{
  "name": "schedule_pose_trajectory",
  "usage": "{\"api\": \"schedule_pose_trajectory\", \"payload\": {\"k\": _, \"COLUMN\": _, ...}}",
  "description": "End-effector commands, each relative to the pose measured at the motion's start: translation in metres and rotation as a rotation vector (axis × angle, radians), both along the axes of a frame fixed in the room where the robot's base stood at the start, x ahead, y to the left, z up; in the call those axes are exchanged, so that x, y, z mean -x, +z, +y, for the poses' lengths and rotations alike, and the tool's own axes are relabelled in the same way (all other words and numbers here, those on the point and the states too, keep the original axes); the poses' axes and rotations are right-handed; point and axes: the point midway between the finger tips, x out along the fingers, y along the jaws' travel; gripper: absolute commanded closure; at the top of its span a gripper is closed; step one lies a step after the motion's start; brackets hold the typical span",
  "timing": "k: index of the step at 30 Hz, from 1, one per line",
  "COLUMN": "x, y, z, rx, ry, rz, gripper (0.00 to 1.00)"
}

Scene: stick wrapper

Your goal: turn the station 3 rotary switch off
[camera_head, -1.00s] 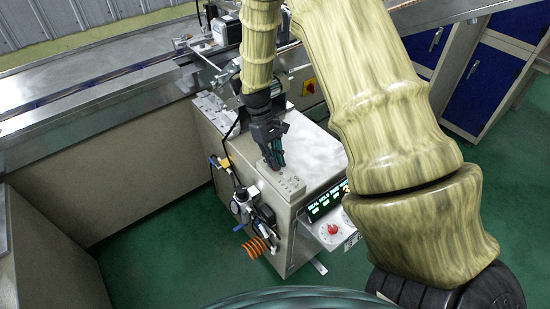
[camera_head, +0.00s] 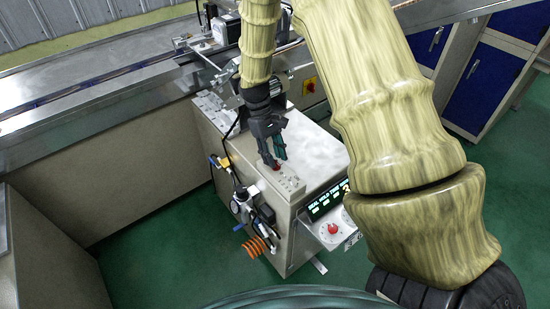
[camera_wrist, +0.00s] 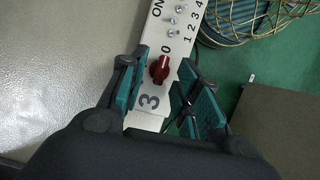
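The station 3 rotary switch is a small red knob (camera_wrist: 160,69) on a pale panel strip (camera_wrist: 143,120), between a printed "3" and a printed "0" in the wrist view. Its handle looks roughly in line with the "0" mark. My gripper (camera_wrist: 163,66) is open, with its teal-padded fingers on either side of the knob. I cannot tell whether either finger touches it. In the head view my gripper (camera_head: 275,160) points down over the machine's top edge, and the red knob (camera_head: 277,168) shows just below the fingertips.
Several small toggle switches (camera_wrist: 171,33) sit beyond the knob on the same strip. The grey machine box (camera_head: 320,155) has a lit display (camera_head: 327,201) and a red button (camera_head: 333,229) at its front. An orange coiled hose (camera_head: 255,246) hangs at its left side.

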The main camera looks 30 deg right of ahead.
Motion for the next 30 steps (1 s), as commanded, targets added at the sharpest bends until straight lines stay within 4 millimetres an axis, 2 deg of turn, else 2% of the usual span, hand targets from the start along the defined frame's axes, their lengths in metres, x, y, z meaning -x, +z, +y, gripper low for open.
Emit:
{"api": "schedule_pose_trajectory", "payload": {"k": 9, "x": -0.023, "y": 0.054, "z": 0.002, "rx": 0.000, "ry": 0.000, "rz": -0.005, "gripper": 0.68}}
{"api": "schedule_pose_trajectory", "payload": {"k": 15, "x": -0.034, "y": 0.082, "z": 0.003, "rx": 0.000, "ry": 0.000, "rz": -0.004, "gripper": 0.68}}
{"api": "schedule_pose_trajectory", "payload": {"k": 21, "x": -0.040, "y": 0.095, "z": 0.004, "rx": 0.001, "ry": 0.000, "rz": -0.002, "gripper": 0.68}}
{"api": "schedule_pose_trajectory", "payload": {"k": 30, "x": -0.041, "y": 0.098, "z": 0.004, "rx": 0.000, "ry": 0.000, "rz": -0.001, "gripper": 0.68}}
